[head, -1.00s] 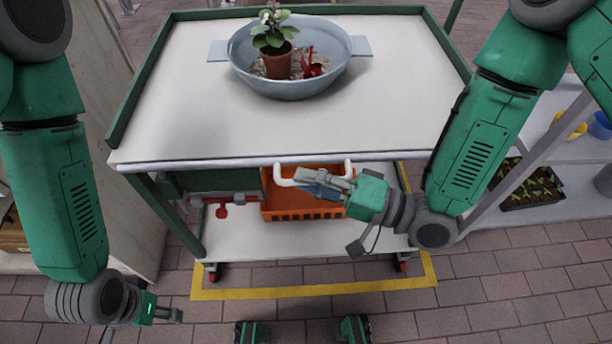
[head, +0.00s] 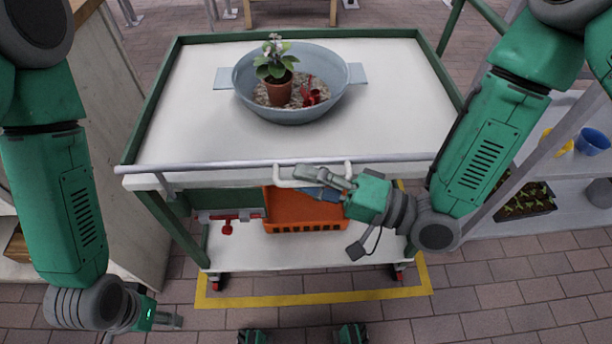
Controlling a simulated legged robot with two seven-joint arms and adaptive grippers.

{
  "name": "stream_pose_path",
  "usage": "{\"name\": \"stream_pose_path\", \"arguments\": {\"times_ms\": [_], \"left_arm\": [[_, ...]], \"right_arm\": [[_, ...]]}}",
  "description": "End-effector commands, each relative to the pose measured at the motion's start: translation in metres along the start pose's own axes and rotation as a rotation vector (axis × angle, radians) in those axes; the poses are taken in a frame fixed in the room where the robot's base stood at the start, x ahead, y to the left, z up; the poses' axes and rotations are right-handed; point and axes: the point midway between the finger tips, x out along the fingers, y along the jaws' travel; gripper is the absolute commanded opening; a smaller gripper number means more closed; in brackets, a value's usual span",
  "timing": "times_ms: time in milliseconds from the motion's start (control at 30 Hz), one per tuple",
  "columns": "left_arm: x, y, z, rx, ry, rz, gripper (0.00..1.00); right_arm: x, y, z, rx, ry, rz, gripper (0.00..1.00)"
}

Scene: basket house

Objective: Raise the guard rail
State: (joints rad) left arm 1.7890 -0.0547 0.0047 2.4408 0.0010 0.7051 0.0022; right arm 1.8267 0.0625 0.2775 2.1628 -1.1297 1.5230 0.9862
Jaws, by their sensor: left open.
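The guard rail (head: 230,163) is a pale grey bar along the front edge of the cart's white top (head: 200,115). It sits slightly above that edge, with a bracket showing below its left end. A white U-shaped handle (head: 279,178) hangs from the rail's middle. My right gripper (head: 322,181) is at the handle's lower bar and looks shut on it; the fingers hide part of the bar. My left gripper (head: 172,320) is open and empty, low at the left, away from the cart.
A blue-grey basin (head: 300,113) with a potted plant (head: 277,90) and a red tool stands on the cart top. An orange basket (head: 305,215) and a red-handled latch (head: 227,227) are below. A shelf with seedlings (head: 530,200) stands at the right.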

Motion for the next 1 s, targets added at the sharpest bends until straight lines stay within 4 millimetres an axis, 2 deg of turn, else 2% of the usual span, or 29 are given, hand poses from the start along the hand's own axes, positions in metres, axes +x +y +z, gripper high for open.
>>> {"name": "stream_pose_path", "arguments": {"times_ms": [167,267,500,700,833,1000], "left_arm": [[-0.001,0.0,0.002,0.0,0.002,0.0,0.65],[-0.001,0.0,0.002,0.0,0.003,0.0,0.65],[-0.001,0.0,0.002,0.0,0.003,0.0,0.65],[-0.001,0.0,0.001,0.0,0.003,0.0,0.65],[-0.001,0.0,0.001,0.0,0.003,0.0,0.65],[-0.001,0.0,0.001,0.0,0.003,0.0,0.65]], "right_arm": [[-0.006,0.002,0.0,0.001,0.0,0.004,0.31],[-0.02,0.002,0.0,0.002,0.001,0.005,0.31],[-0.071,0.002,-0.001,0.002,0.004,0.004,0.31],[-0.106,0.002,-0.001,0.001,0.002,0.002,0.31],[-0.117,0.002,-0.001,0.001,0.002,0.001,0.31],[-0.12,0.001,-0.001,0.001,0.0,0.0,0.31]]}}
